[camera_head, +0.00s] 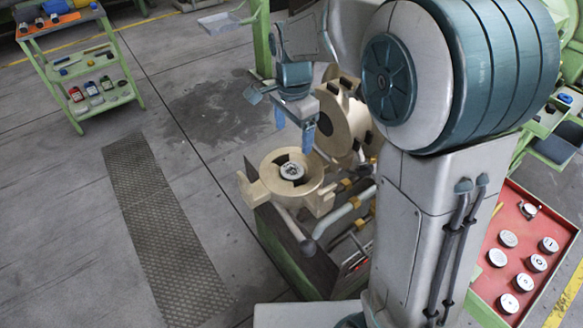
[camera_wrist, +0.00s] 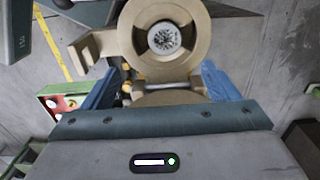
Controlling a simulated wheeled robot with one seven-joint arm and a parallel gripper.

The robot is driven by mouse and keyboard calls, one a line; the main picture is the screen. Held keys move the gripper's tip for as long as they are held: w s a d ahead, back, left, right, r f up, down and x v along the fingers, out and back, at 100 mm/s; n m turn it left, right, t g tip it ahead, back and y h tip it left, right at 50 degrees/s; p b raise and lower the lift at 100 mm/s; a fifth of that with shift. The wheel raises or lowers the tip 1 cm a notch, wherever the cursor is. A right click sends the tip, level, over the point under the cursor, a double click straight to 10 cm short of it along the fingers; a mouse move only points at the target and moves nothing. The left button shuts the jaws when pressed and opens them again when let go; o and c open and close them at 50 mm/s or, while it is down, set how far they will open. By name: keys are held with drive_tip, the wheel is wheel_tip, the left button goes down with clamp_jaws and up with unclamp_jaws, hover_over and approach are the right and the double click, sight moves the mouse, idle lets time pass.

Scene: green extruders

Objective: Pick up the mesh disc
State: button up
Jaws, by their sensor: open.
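A round, grey, patterned disc, which looks like the mesh disc (camera_head: 292,171), sits in the middle of a tan ring-shaped extruder head (camera_head: 263,187). In the wrist view the disc (camera_wrist: 164,38) shows at the top centre, face on, inside the tan ring (camera_wrist: 124,32). My gripper (camera_head: 294,138) is open and empty, with its blue fingers pointing down, above and apart from the disc in the head view. In the wrist view the fingers (camera_wrist: 160,84) are spread wide, and the disc lies beyond them, between their lines.
A second tan round part (camera_head: 343,118) stands close behind the ring, near my gripper. Pipes (camera_head: 350,215) run below. A red tray (camera_head: 525,235) with several round discs is at the right. A green trolley (camera_head: 85,75) stands at the upper left. The floor at the left is clear.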

hover_over(292, 170)
drive_tip(key=f, duration=0.7)
drive_tip(key=shift+s+d+f+p, duration=0.1)
drive_tip(key=shift+s+f+p, duration=0.2)
drive_tip(key=shift+s+f, duration=0.1)
drive_tip(key=shift+w+f+p, duration=0.2)
drive_tip(key=shift+f+p, duration=0.15)
drive_tip(key=shift+f, duration=0.95)
drive_tip(key=shift+w+f+p, duration=0.2)
drive_tip(key=shift+f+p, duration=0.1)
drive_tip(key=shift+f, duration=0.95)
drive_tip(key=c, duration=1.2)
drive_tip(key=shift+c, duration=0.2)
drive_tip(key=shift+r, duration=0.15)
